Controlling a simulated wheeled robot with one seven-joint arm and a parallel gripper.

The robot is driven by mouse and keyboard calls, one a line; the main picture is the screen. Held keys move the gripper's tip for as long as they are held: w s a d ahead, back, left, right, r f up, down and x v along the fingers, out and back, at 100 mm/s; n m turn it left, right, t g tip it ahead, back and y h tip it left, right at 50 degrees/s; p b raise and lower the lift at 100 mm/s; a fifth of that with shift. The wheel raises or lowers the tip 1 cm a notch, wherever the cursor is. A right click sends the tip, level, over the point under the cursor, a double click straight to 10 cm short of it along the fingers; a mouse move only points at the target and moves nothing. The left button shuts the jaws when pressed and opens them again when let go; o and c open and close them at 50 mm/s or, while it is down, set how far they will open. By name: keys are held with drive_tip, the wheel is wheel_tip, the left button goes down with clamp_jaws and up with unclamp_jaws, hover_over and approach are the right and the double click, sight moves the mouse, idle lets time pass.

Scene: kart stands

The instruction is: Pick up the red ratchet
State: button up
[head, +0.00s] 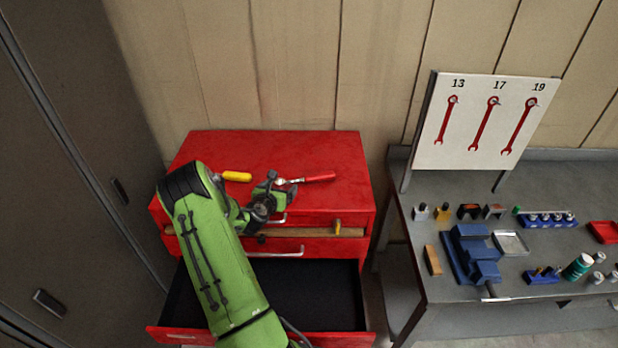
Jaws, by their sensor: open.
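The red ratchet (319,177) lies on top of the red tool cabinet (340,150). Its red handle points right and its silver head is at the left, close to my gripper. My gripper (273,183) is open, at the cabinet top beside the ratchet's head. From this view I cannot tell whether it touches the ratchet or how high it is above the surface. My green arm comes from below and hides part of the cabinet's left side.
A yellow-handled tool (237,176) lies left of my gripper. Below, a cabinet drawer (335,285) stands open with a dark inside. A grey workbench (440,285) to the right holds a blue vise (472,250), several small items and a wrench board (480,125).

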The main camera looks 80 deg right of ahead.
sight(282, 183)
drive_tip(key=x, duration=0.3)
drive_tip(key=shift+d+f, duration=0.1)
drive_tip(key=shift+d, duration=0.3)
drive_tip(key=shift+w+a, duration=0.1)
drive_tip(key=shift+a, duration=0.05)
drive_tip(key=shift+c, duration=1.1)
clamp_jaws()
